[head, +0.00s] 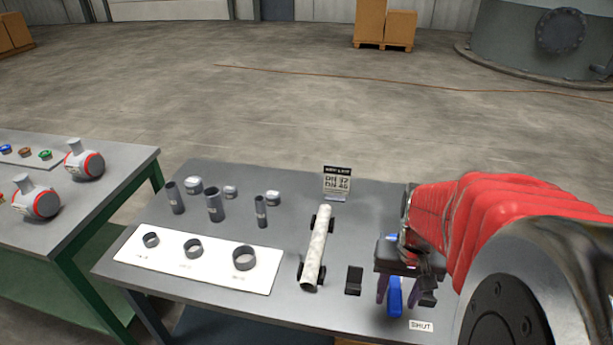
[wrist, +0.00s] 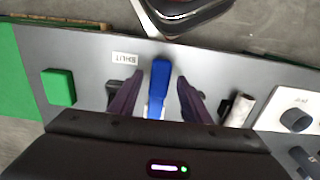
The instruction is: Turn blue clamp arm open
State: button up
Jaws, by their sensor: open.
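The blue clamp arm (head: 394,297) is at the right part of the grey table, near its front edge. In the wrist view the blue clamp arm (wrist: 160,78) lies between my two dark purple fingers. My gripper (head: 397,303) is open and straddles the arm, with a finger on each side. In the wrist view my gripper (wrist: 160,84) shows small gaps beside the blue arm. The clamp's pivot and base are mostly hidden by my gripper. A "SHUT" label (head: 421,326) lies by the arm's near end and also shows in the wrist view (wrist: 125,58).
A black block (head: 354,281) stands just left of my gripper. A white roll (head: 318,245) rests on black supports farther left. A white board (head: 200,259) holds several rings, with grey cylinders behind. A green block (wrist: 58,88) shows in the wrist view. A small sign (head: 337,182) stands behind.

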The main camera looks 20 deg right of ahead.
jog(key=shift+f, duration=0.1)
jog(key=shift+c, duration=0.4)
grip_shut()
